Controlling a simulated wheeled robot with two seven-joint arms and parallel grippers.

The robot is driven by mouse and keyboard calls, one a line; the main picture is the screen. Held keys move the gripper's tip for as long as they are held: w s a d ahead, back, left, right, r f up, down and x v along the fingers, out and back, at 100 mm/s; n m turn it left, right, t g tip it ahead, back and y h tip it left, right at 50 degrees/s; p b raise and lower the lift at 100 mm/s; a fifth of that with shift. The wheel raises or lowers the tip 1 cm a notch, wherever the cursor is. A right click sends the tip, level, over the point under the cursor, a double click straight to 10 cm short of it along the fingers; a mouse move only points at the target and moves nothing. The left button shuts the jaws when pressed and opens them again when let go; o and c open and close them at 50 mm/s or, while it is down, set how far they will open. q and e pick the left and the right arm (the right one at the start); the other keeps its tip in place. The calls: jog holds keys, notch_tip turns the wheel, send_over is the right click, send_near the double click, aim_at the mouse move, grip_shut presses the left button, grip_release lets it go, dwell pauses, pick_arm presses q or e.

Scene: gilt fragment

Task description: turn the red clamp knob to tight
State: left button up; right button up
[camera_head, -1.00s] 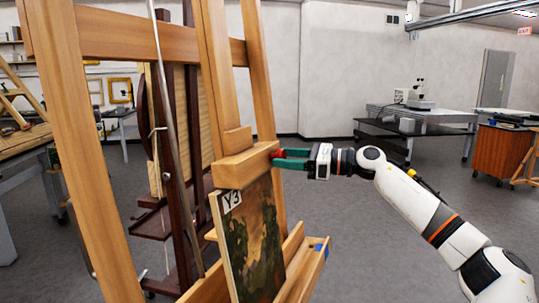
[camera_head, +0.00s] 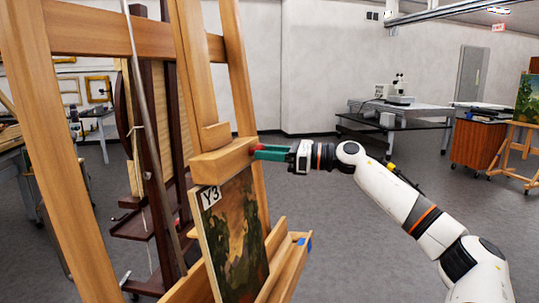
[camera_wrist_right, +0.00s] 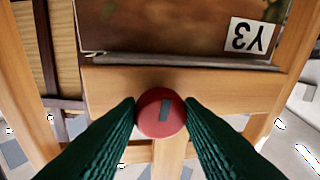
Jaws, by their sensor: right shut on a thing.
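The red clamp knob (camera_wrist_right: 161,113) sits on the wooden top clamp block (camera_wrist_right: 200,88) of the easel in the right wrist view. A dark grey mark on its face stands nearly upright, tilted slightly. My right gripper (camera_wrist_right: 161,118) has its green ribbed fingers on both sides of the knob, shut on it. In the head view the gripper (camera_head: 256,152) reaches from the right to the block's (camera_head: 222,161) right end, and the fingers mostly hide the knob. The block sits over the top edge of a painting (camera_head: 236,232) labelled Y3. My left gripper is not in view.
The wooden easel (camera_head: 51,150) fills the left, with a ledge (camera_head: 290,268) below the painting. A dark easel (camera_head: 165,150) stands behind it. A bench with a microscope (camera_head: 399,90) and an orange cabinet (camera_head: 476,147) stand far back right. The floor at right is open.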

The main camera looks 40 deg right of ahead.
jog(key=m+h+p, duration=0.2)
jog(key=m+p, duration=0.2)
jog(key=m, duration=0.6)
jog(key=r+m+h+p, duration=0.1)
jog(key=m+p, duration=0.3)
jog(key=m, duration=0.6)
jog(key=m+t+h+p, duration=0.1)
jog(key=m+h+p, duration=0.2)
jog(key=m, duration=0.7)
jog(key=shift+s+a+r+m+h+p, duration=0.1)
jog(key=shift+a+r+m+h+p, duration=0.25)
jog(key=shift+p, duration=0.75)
jog(key=m+p, duration=0.3)
jog(key=p, duration=0.3)
jog(key=m+g+p, duration=0.1)
jog(key=m+p, duration=0.2)
jog(key=p, duration=0.4)
jog(key=shift+f+m+g, duration=0.1)
jog(key=shift+m+g, duration=0.15)
jog(key=shift+g, duration=0.05)
jog(key=shift+f+m+p, duration=0.1)
jog(key=shift+m+p, duration=0.2)
jog(key=shift+p, duration=0.4)
jog(key=shift+f, duration=0.2)
